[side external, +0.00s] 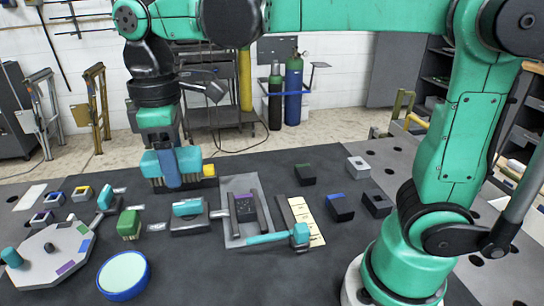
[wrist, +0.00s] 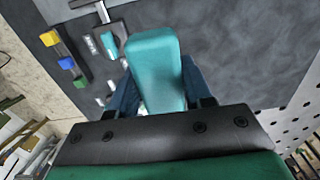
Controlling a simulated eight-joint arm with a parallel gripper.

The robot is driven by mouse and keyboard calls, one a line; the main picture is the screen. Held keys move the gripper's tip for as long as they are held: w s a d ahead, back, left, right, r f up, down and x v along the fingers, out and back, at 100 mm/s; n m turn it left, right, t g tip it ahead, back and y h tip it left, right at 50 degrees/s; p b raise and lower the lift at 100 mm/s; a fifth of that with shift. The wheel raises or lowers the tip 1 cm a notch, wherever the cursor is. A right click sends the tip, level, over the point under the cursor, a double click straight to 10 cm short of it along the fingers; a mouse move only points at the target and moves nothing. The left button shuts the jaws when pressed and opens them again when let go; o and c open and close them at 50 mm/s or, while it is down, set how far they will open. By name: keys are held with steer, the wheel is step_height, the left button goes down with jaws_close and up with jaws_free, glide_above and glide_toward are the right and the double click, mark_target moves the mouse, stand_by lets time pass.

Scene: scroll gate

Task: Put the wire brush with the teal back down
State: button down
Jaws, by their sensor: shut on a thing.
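My gripper (side external: 170,170) is shut on the wire brush with the teal back (side external: 189,158), gripping it across the middle. The brush sticks out to both sides of the blue finger and is held low at the far left part of the dark table. In the wrist view, the teal back (wrist: 155,65) fills the space between the two blue fingers.
An octagonal board (side external: 45,255) and round blue-rimmed dish (side external: 123,275) lie front left. Small dark blocks (side external: 340,207) stand right.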

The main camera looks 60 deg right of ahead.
mark_target(200, 268)
step_height(200, 268, down, 20)
steer(key=shift+s+a+r, duration=0.1)
steer(key=shift+a+r, duration=0.05)
steer(key=shift+r, duration=0.05)
stand_by(0.4)
steer(key=shift+f, duration=0.1)
steer(key=shift+c, duration=1.8)
jaws_free()
step_height(200, 268, up, 12)
steer(key=s+d+r+m+t, duration=0.1)
steer(key=s+d+m+t, duration=0.3)
steer(key=d+m+t, duration=0.3)
steer(key=shift+d+r+m, duration=0.2)
steer(key=shift+d+m, duration=0.7)
steer(key=shift+d, duration=0.85)
